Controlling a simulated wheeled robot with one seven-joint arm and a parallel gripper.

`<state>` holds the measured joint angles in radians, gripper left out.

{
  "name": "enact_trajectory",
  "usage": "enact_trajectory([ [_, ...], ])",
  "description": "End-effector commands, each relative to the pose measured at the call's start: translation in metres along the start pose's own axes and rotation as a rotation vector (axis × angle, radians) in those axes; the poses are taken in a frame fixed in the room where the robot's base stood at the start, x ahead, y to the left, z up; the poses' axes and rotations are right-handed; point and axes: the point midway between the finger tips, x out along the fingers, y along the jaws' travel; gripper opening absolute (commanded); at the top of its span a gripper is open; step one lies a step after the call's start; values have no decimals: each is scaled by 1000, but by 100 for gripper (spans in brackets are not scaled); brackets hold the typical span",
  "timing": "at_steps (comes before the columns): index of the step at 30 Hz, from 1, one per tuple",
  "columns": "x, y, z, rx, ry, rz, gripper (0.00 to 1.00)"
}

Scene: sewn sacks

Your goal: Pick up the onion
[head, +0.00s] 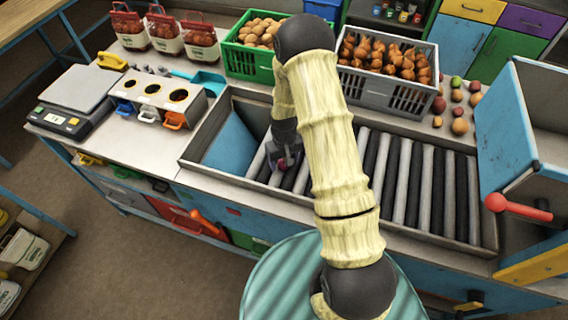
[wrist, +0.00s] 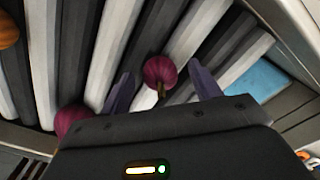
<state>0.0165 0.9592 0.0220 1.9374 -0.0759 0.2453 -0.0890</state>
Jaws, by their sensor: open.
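My gripper (wrist: 161,68) is open over the roller bed, its two fingers apart on either side of a round purple-red onion (wrist: 160,74). The onion lies on the grey and white rollers with its stem end toward the gripper body. I cannot tell whether either finger touches it. A second purple-red onion (wrist: 72,119) shows at the left, partly hidden by the gripper body. An orange-brown round item (wrist: 8,30) is cut off at the upper left. In the head view my gripper (head: 287,161) is low over the left part of the rollers, and my arm hides much around it.
The roller bed (head: 420,185) has a raised metal rim, with a blue panel (head: 232,142) at its left end. A green crate (head: 241,60) and a grey crate (head: 375,93) of produce stand behind it. A blue hinged panel (head: 503,115) stands at the right.

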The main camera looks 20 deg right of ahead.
Motion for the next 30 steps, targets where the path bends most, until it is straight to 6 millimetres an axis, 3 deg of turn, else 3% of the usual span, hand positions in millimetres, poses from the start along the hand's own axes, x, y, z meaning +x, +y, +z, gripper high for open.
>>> enact_trajectory([
  [4,0,0,0,0,0,0,63],
  [5,0,0,0,0,0,0,59],
  [12,0,0,0,0,0,0,15],
  [23,-1,0,0,0,0,0,15],
  [30,-17,0,-1,0,4,0,15],
])
